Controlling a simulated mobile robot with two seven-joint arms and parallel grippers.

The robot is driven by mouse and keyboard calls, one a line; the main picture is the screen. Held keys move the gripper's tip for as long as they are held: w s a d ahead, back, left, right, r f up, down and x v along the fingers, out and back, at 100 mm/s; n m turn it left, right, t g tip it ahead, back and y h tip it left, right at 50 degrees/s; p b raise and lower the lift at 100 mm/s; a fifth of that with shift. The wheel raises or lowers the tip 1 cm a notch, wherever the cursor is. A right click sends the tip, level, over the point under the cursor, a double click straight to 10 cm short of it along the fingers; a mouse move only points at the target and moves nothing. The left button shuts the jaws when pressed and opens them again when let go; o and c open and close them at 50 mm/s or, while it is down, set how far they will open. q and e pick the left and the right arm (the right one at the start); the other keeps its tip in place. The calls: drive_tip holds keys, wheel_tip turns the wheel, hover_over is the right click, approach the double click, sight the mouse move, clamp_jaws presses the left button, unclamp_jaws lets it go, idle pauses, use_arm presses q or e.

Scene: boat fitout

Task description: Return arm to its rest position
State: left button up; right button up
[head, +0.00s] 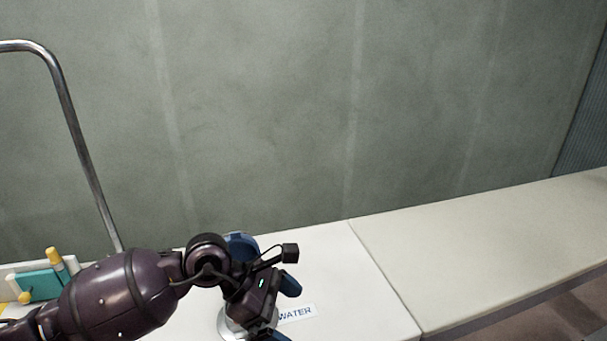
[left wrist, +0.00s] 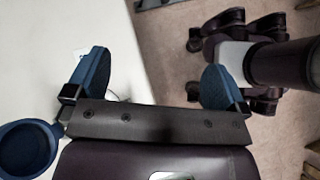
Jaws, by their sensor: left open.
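My left arm (head: 120,295) reaches in from the left in the head view, low over the white counter. My left gripper (head: 283,308) is at its end, beside a label reading WATER. In the left wrist view my left gripper (left wrist: 157,85) has its two blue fingers wide apart with nothing held between them. One finger is over the white surface and the other over the brown floor. My right gripper is in neither view.
A round blue cap (head: 240,242) is partly hidden behind my left wrist; a similar round blue part (left wrist: 27,148) shows in the left wrist view. A metal ring (head: 229,326), WATER label (head: 297,314), teal-and-yellow item (head: 42,284) and metal rail (head: 75,125) are nearby. The right counter (head: 490,250) is clear.

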use_arm(q)
wheel_tip(320, 180, up, 12)
drive_tip(key=w+d+n+t+h, duration=0.25)
drive_tip(key=n+t+h, duration=0.25)
drive_tip(key=n+h, duration=0.75)
drive_tip(key=w+a+f+n+t+y, duration=0.2)
drive_tip(key=a+f+n+t+y, duration=0.45)
drive_tip(key=n, duration=0.95)
drive_tip(key=w+a+f+n+t+y, duration=0.2)
drive_tip(key=a+f+n+t+y, duration=0.5)
drive_tip(key=n, duration=0.9)
drive_tip(key=s+a+f+n+g+y, duration=0.3)
drive_tip(key=s+a+f+n+y, duration=0.1)
drive_tip(key=s+f, duration=0.6)
drive_tip(key=s+a+f+n+g+y, duration=0.3)
drive_tip(key=s+a+f+n, duration=0.3)
drive_tip(key=s, duration=0.8)
drive_tip(key=a+f+y, duration=0.1)
drive_tip(key=a+f, duration=0.2)
drive_tip(key=f, duration=0.2)
drive_tip(key=shift+f+g, duration=0.25)
drive_tip(key=shift+g, duration=0.1)
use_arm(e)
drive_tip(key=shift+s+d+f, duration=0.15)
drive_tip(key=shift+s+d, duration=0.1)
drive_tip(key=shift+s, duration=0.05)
use_arm(q)
drive_tip(key=shift+a, duration=0.1)
